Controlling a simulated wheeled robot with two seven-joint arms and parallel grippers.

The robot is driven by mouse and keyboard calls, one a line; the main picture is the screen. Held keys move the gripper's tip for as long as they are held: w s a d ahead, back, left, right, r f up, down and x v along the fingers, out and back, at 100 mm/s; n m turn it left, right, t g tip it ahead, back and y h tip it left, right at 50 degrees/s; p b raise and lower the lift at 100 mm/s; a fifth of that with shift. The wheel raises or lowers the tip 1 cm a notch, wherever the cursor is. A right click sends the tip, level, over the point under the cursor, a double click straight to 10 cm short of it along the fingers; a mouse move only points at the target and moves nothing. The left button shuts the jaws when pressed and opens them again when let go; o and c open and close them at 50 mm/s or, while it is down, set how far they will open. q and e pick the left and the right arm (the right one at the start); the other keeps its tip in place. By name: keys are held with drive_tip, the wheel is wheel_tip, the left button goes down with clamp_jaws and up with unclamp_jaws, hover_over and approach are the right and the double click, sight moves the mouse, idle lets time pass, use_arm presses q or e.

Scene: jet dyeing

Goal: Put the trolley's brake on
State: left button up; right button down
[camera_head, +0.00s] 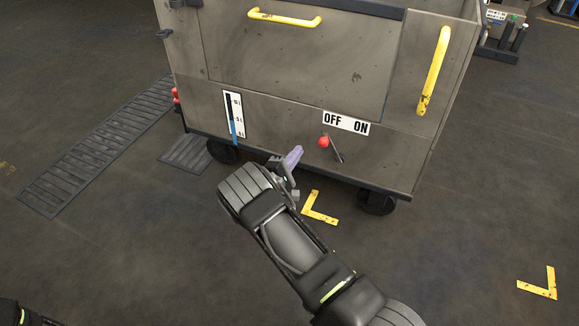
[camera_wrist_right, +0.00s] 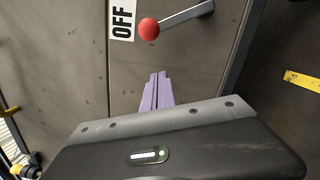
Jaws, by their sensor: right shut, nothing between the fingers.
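The trolley (camera_head: 300,60) is a large worn grey box on black wheels. Low on its front is the brake lever (camera_head: 333,150), a short dark bar with a red ball knob (camera_head: 323,142). A white label (camera_head: 346,124) above it reads OFF and ON; the knob is at the OFF side. In the right wrist view the red knob (camera_wrist_right: 149,29) is beside the OFF label (camera_wrist_right: 122,20). My right gripper (camera_head: 293,157), with purple fingers, is shut and empty, left of the knob and apart from it. The fingers (camera_wrist_right: 158,92) point toward the trolley front. My left gripper is not in view.
Yellow handles (camera_head: 284,18) are on the trolley front. A level gauge (camera_head: 234,115) is left of the lever. Floor grates (camera_head: 95,148) lie at left. Yellow corner marks (camera_head: 319,208) are on the floor, with another at right (camera_head: 540,283). The floor in front is otherwise clear.

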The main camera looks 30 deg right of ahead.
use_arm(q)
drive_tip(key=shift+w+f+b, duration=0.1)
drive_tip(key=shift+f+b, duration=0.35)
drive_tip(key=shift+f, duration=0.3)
use_arm(e)
drive_tip(key=d, duration=0.1)
drive_tip(key=s+d+r, duration=0.1)
drive_tip(key=d, duration=0.2)
drive_tip(key=shift+s+d+r, duration=0.25)
drive_tip(key=shift+d, duration=0.1)
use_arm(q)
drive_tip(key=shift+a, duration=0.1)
use_arm(e)
drive_tip(key=shift+d, duration=0.1)
